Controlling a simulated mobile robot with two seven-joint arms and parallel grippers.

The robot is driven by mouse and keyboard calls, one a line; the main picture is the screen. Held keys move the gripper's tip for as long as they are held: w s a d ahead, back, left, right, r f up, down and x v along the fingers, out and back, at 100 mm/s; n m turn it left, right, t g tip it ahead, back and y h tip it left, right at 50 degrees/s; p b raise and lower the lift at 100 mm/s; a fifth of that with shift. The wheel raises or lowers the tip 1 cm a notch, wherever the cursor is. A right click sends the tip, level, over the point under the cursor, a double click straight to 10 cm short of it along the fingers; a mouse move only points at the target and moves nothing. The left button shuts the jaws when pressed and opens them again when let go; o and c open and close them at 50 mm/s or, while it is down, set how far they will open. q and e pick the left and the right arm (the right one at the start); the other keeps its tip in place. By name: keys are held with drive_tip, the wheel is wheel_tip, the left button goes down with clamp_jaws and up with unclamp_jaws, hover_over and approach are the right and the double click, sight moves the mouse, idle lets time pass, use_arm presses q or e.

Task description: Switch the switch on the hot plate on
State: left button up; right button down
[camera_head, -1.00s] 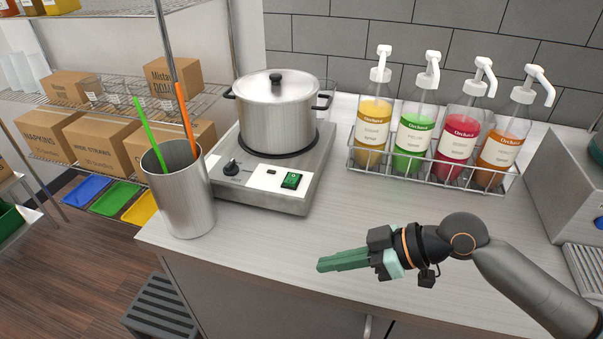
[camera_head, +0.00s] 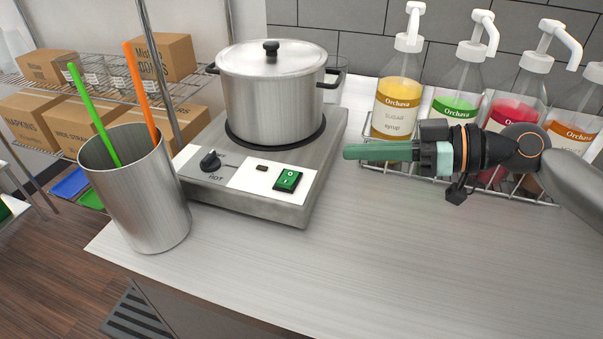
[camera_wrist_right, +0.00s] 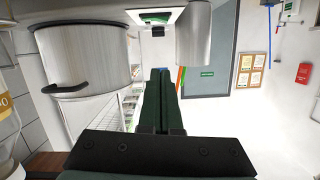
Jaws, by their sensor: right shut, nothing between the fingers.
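The hot plate (camera_head: 240,205) stands on the counter with a lidded steel pot on it. Its green switch (camera_head: 288,180) is on the white front panel, right of the black knob (camera_head: 210,161). My right gripper (camera_head: 348,151) is shut and empty, to the right of the hot plate and apart from it, its green fingers pointing left. In the right wrist view the shut fingers (camera_wrist_right: 160,75) point towards the green switch (camera_wrist_right: 155,17), which shows at the top edge. My left gripper is not in view.
The pot (camera_head: 270,95) sits on the heating disc. A steel cup (camera_head: 140,195) with a green and an orange stick stands left of the hot plate. Syrup bottles (camera_head: 398,92) in a wire rack stand behind my right gripper. The front counter (camera_head: 350,260) is clear.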

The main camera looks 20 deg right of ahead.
drive_tip(key=shift+s, duration=0.1)
drive_tip(key=shift+a, duration=0.2)
drive_tip(key=p, duration=0.5)
hover_over(299, 190)
drive_tip(key=shift+w+d+f, duration=0.15)
drive_tip(key=shift+w+f, duration=0.05)
drive_tip(key=shift+f, duration=0.7)
wheel_tip(299, 190, down, 3)
drive_tip(key=shift+s+f, duration=0.1)
drive_tip(key=shift+s, duration=0.05)
drive_tip(key=shift+s+f, duration=0.1)
drive_tip(key=shift+f, duration=0.6)
